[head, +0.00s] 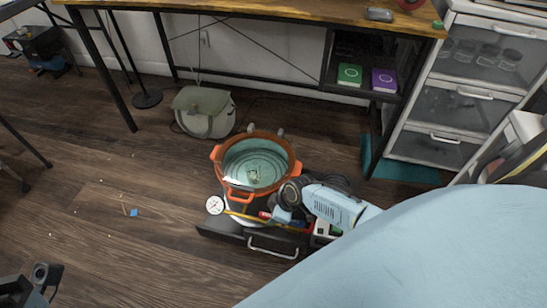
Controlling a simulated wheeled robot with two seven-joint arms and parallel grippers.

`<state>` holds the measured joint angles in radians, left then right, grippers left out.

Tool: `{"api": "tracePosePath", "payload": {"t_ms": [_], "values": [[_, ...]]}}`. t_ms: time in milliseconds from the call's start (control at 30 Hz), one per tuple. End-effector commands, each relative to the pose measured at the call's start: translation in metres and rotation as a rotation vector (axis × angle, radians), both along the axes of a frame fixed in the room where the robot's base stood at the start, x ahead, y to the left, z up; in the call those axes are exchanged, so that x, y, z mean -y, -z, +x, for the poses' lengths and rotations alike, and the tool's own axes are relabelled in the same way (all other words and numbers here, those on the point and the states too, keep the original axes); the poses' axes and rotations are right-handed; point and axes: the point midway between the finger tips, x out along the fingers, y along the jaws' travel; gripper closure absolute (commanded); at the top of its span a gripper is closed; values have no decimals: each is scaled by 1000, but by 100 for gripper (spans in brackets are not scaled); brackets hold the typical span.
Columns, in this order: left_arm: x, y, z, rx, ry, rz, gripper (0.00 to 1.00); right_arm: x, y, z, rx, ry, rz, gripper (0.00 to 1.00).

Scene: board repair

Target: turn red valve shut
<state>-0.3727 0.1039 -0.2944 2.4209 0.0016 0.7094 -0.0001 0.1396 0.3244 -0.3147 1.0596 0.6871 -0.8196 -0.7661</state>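No red valve can be made out for certain. A red round object (409,3) sits on the wooden tabletop at the upper right, cut off by the top edge of the head view, so its shape is unclear. A dark mechanical part (42,274) at the lower left corner may belong to my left gripper; its fingers cannot be made out. A large light blue surface, likely my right arm, fills the lower right.
A green bag (204,111) lies behind. A wooden table (270,8) and white drawer cabinet (424,148) stand at the back. Floor is open left.

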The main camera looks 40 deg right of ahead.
Motion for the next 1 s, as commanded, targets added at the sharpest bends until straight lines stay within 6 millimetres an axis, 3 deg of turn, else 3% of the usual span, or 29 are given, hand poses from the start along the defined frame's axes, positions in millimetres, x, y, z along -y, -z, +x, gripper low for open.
{"api": "tracePosePath", "payload": {"t_ms": [367,700,1000], "values": [[-1,0,-5,33,0,-10,64,-1,3,1,0,0,0,62],[-1,0,-5,33,0,-10,64,-1,3,1,0,0,0,100],[0,-2,1,-1,0,0,64,-1,2,1,-1,29,1,100]]}}
